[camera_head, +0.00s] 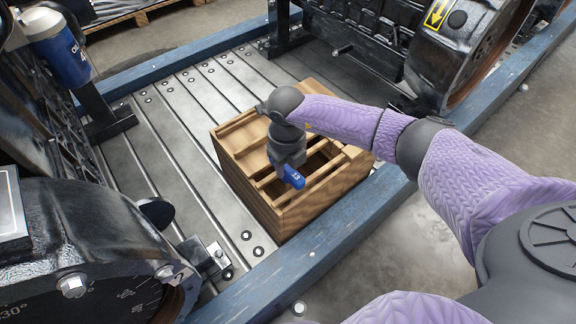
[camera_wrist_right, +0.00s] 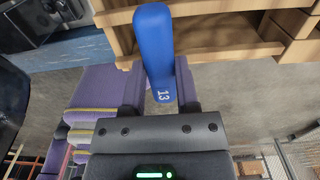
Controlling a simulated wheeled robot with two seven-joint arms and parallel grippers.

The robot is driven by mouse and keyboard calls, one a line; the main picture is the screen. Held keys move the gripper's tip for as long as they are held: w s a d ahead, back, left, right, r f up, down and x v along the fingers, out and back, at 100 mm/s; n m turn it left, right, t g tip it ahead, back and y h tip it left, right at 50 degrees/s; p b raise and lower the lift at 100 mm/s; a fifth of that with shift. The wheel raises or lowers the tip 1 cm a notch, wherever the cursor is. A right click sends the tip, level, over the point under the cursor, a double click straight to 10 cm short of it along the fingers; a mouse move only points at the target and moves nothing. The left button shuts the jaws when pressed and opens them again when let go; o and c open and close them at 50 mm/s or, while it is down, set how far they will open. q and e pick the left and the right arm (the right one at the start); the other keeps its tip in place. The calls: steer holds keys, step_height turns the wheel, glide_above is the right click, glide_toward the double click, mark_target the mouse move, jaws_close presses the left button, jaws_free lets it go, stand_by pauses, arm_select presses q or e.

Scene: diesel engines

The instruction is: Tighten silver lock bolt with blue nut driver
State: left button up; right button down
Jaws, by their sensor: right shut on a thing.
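My right gripper (camera_head: 285,163) is over the wooden crate, pointing down, and is shut on the blue nut driver (camera_head: 291,178). In the right wrist view the driver's blue handle, marked 13, shows between the two fingers (camera_wrist_right: 160,82). The driver's metal tip is hidden. Silver bolts show at the lower left: a hex bolt (camera_head: 73,285) on the black engine housing, another bolt (camera_head: 165,271) at its rim, and a small silver bracket with bolts (camera_head: 214,254). I cannot tell which is the lock bolt. My left gripper is out of view.
The wooden crate (camera_head: 258,205) has open compartments and stands on the ribbed metal deck (camera_head: 165,125). Blue frame beams (camera_head: 345,225) edge the deck. Black engines stand at left and upper right (camera_head: 400,45). A blue and white canister (camera_head: 62,50) is upper left. The deck left of the crate is clear.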

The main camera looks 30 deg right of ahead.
mark_target(287, 167)
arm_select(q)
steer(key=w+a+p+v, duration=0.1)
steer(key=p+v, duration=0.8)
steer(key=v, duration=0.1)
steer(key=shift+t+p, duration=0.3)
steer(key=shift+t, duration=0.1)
arm_select(e)
step_height(287, 167, up, 13)
steer(key=shift+r, duration=0.2)
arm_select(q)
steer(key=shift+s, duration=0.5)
